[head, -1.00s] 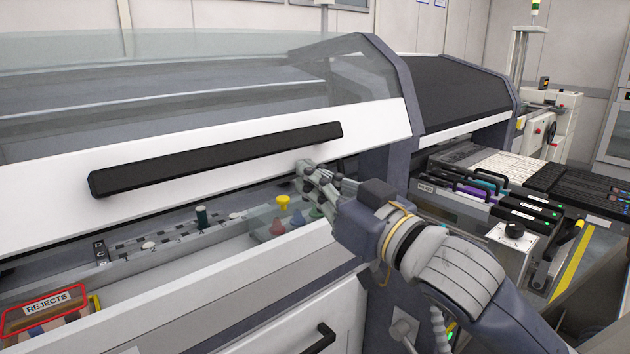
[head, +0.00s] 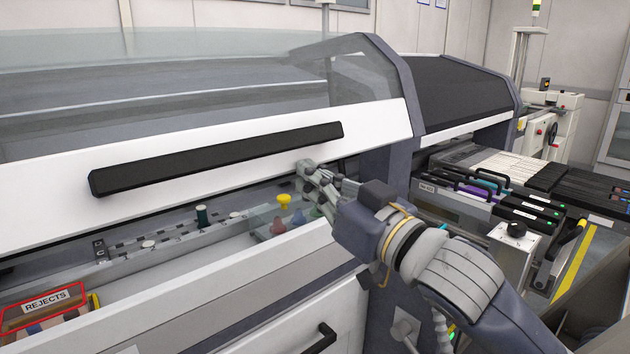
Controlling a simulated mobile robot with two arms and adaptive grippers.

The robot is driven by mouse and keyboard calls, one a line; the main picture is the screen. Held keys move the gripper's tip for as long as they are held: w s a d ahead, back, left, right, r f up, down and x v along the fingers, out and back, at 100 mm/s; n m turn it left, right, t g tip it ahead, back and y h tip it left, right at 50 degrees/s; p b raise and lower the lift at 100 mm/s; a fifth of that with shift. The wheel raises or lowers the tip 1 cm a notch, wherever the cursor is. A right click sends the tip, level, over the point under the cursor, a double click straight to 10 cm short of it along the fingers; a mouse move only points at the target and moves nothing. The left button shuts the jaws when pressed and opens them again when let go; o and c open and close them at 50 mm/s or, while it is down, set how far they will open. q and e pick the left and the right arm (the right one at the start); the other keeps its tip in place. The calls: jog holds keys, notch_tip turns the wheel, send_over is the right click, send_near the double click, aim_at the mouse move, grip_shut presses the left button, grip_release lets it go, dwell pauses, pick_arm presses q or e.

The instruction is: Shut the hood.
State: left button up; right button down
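The hood (head: 373,123) is a clear cover with a white front panel and a long black handle bar (head: 220,158). It stands low over the machine, with a gap between its lower edge and the white front ledge (head: 270,258). My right gripper (head: 305,172) is just below the right part of the handle, near the panel's lower edge. Its fingers are seen from behind and partly overlap, so their opening and any contact with the hood cannot be made out. My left gripper is out of view.
In the gap are a nozzle rail (head: 150,243) and several coloured nozzles, one of them yellow (head: 283,200). A bin marked REJECTS (head: 45,302) lies at lower left. A feeder trolley (head: 510,205) with dark and purple feeders stands at right, beside a second, dark hood (head: 455,95).

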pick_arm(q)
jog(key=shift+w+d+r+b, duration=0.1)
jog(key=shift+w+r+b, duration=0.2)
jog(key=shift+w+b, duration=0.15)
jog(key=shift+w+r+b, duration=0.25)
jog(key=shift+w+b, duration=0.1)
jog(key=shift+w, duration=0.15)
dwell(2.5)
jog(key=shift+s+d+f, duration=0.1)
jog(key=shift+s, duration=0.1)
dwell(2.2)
